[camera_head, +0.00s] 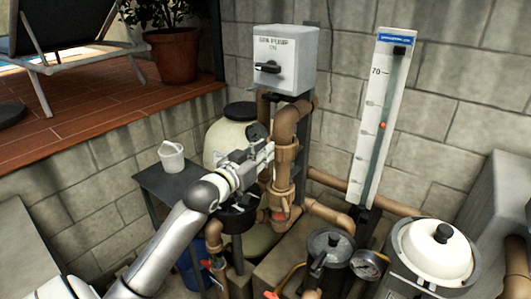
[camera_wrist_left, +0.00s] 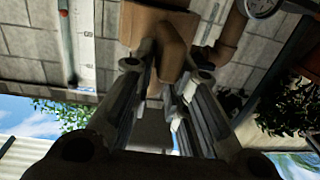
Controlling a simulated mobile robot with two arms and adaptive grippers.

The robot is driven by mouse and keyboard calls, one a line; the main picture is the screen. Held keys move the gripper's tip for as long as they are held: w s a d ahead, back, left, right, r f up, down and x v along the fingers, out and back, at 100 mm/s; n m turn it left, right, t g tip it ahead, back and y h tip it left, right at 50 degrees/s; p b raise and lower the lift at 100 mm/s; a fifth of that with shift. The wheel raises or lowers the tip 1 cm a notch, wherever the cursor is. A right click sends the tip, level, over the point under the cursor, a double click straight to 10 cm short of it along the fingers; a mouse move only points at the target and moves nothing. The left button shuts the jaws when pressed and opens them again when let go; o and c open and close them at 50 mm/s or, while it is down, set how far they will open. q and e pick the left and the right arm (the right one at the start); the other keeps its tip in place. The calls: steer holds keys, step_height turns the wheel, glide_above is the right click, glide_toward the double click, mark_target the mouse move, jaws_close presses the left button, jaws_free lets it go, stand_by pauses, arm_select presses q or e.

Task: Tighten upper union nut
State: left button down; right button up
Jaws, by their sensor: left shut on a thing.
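The brown upper union nut (camera_head: 287,153) sits on the vertical brown pipe, below the elbow. My left gripper (camera_head: 268,152) reaches it from the left, with its fingertips against the nut's left side. In the left wrist view, a brown part of the nut (camera_wrist_left: 172,52) lies between the fingertips of my left gripper (camera_wrist_left: 165,75), which is shut on it. The fingers hide some of the nut's near side. A lower brown fitting (camera_head: 282,192) is on the same pipe. My right gripper is not in view.
A grey switch box (camera_head: 283,60) hangs above the pipe. A gauge board (camera_head: 385,115) stands to the right. A lidded pump pot (camera_head: 330,250) and a white-domed vessel (camera_head: 438,245) stand in front right.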

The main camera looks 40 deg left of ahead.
arm_select(q)
steer(key=shift+a+r, duration=0.6)
steer(key=shift+r, duration=0.35)
steer(key=c, duration=1.6)
jaws_free()
steer(key=shift+s+a, duration=0.1)
steer(key=shift+a, duration=0.05)
steer(key=shift+o, duration=0.7)
steer(key=shift+s+a+f, duration=0.1)
steer(key=shift+a+f, duration=0.25)
steer(key=s+d, duration=0.1)
steer(key=s, duration=1.1)
steer(key=shift+f, duration=0.1)
